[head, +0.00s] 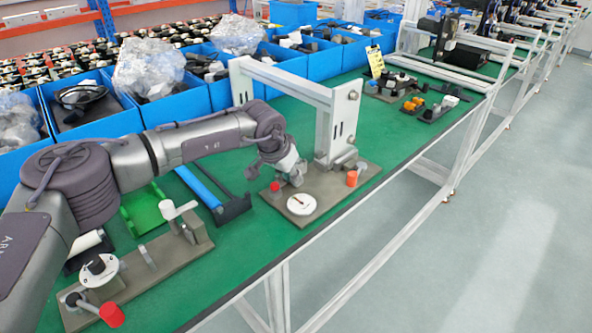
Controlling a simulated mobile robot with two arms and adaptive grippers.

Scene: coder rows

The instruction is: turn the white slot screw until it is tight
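My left gripper (293,178) points down over the grey-brown base plate (330,190) of a fixture with a light grey frame (338,110). Its fingers are small here, and I cannot tell whether they are open or shut. Just in front of it on the plate is a round white disc (302,205) with a dark line across it. I cannot tell whether this is a dial or the head of the slot screw. No other white slot screw can be made out; the gripper may hide it. My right gripper is not in view.
A red knob (275,186) and an orange-red cylinder (351,178) stand close to the gripper. A second fixture (170,262) with a white handle (180,209) is nearer. Blue bins (205,97) line the back. The green table's (235,245) front strip is bare.

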